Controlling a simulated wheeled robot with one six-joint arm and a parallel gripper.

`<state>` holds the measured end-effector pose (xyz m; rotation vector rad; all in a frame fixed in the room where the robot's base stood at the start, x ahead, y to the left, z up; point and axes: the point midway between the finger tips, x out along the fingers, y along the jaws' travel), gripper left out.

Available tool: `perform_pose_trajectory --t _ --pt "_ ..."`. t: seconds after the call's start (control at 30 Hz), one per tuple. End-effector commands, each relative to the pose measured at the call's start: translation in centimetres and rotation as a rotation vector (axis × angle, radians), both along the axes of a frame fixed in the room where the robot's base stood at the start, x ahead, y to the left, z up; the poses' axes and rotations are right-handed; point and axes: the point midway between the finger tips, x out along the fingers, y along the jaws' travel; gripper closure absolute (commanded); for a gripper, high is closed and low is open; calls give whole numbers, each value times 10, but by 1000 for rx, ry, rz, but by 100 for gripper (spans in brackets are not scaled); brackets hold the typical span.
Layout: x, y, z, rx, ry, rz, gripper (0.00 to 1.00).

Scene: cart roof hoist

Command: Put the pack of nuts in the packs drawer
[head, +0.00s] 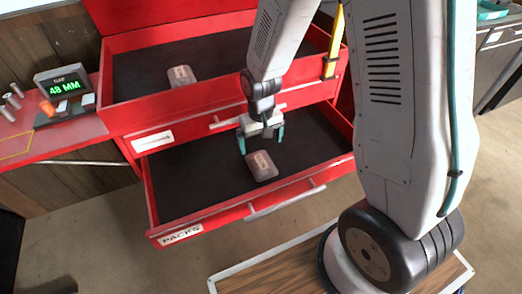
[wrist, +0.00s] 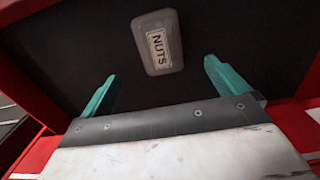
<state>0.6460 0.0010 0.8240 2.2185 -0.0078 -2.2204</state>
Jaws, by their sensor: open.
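The pack of nuts (head: 261,166) lies in the open lower drawer, whose front (head: 255,203) carries a PACKS label (head: 181,235). In the wrist view the pack (wrist: 158,42) shows its NUTS label, flat on the dark drawer floor and beyond the fingertips. My gripper (head: 262,142) is open and empty, with teal fingers pointing down over the back part of this drawer. The pack is apart from both fingers.
The upper red drawer (head: 125,118) is also open, with another pale pack (head: 181,76) inside and a yellow tool (head: 334,42) at its right. A red bench at left holds a display (head: 64,86) reading 48 MM. A wooden-topped cart (head: 270,270) stands in front.

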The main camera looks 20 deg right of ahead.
Motion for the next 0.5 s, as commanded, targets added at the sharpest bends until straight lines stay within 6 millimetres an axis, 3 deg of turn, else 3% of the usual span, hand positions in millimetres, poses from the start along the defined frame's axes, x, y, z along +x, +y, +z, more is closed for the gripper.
perform_pose_trajectory --t 0.33,0.5 --pt "-2 -1 27 1 -8 0 1" --pt "-19 -8 86 2 -33 -2 1"
